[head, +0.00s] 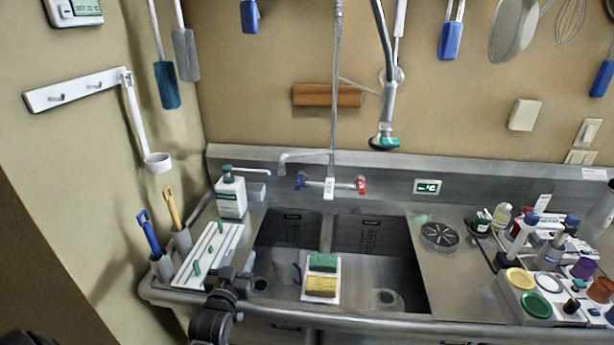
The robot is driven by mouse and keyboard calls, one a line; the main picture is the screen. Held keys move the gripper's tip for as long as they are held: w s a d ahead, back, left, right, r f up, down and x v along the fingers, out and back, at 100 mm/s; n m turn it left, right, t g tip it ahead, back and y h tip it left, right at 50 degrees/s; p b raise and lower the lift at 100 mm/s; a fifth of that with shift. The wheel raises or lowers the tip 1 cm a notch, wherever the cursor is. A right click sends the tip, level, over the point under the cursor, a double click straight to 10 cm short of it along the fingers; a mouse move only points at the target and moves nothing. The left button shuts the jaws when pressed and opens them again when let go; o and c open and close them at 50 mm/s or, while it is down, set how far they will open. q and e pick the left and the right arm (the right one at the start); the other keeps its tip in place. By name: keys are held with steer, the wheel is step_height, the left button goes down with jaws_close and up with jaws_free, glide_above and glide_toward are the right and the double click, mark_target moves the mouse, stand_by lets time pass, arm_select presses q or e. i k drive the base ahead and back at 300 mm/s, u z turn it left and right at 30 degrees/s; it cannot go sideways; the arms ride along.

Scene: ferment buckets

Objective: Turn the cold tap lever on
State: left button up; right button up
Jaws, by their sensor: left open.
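The cold tap lever (299,181) is the small blue handle on the left end of the wall faucet (329,187). A red lever (361,185) is on the right end. My left gripper (240,272) is over the front left of the sink, near the sponge tray, below and left of the blue lever in the picture and clearly apart from it. It is open, with nothing seen between its fingers. My right gripper is not in view.
A soap bottle (230,196) stands left of the faucet. A white drying board (208,254) lies at the left. A tray with green and yellow sponges (321,285) sits at the sink (400,262). A spray hose (386,110) hangs above. Bottles and jars crowd the right.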

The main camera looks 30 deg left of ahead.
mark_target(298, 184)
steer(key=i, duration=1)
